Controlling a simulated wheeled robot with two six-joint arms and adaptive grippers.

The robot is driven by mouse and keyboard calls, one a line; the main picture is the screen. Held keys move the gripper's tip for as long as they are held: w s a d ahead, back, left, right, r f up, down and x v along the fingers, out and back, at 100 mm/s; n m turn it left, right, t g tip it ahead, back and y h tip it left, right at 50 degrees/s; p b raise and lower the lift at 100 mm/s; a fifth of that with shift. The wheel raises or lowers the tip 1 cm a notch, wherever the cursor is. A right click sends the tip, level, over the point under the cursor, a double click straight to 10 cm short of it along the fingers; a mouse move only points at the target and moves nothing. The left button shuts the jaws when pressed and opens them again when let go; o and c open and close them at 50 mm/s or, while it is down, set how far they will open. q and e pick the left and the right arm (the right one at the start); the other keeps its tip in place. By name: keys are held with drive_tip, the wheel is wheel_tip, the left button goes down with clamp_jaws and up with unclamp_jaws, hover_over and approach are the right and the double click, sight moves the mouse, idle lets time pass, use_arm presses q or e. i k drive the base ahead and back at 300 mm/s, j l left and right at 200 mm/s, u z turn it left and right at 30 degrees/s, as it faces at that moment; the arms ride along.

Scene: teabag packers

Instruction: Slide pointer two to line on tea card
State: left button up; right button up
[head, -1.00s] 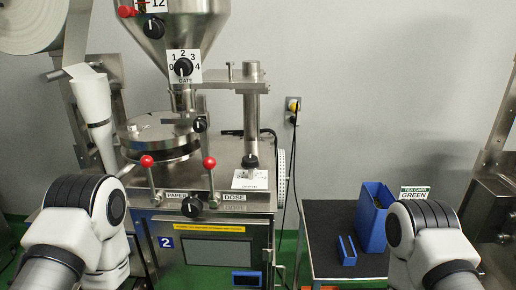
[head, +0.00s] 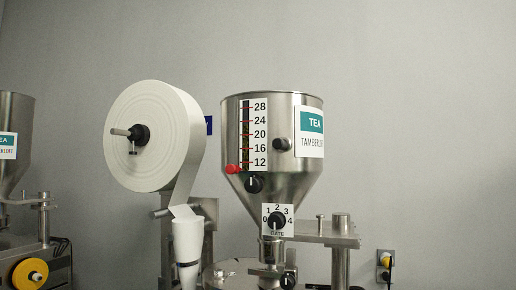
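In the head view a steel hopper (head: 289,171) stands near the middle. Its white level scale (head: 253,136) reads 28, 24, 20, 16 and 12 from top to bottom, with red marks. A red knob (head: 233,169) sits at the left of the scale, low near the 12 mark. A tea card (head: 310,133) on the hopper's right side reads TEA and TAMBERLOFT, its last letters hard to make out. Below, a gate dial (head: 278,219) is numbered 0 to 4. The DOSE and PAPER levers are out of frame. Neither of my grippers is in view.
A large white paper roll (head: 152,137) hangs left of the hopper, its strip running down to a white funnel (head: 188,240). Another hopper (head: 14,135) is at the far left. A wall socket (head: 385,262) is at lower right.

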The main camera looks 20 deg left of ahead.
sight(230, 169)
drive_tip(key=z, duration=0.35)
drive_tip(key=i+l+z, duration=0.1)
drive_tip(key=z, duration=0.25)
drive_tip(key=i+z, duration=0.1)
drive_tip(key=z, duration=0.25)
drive_tip(key=u, duration=1.75)
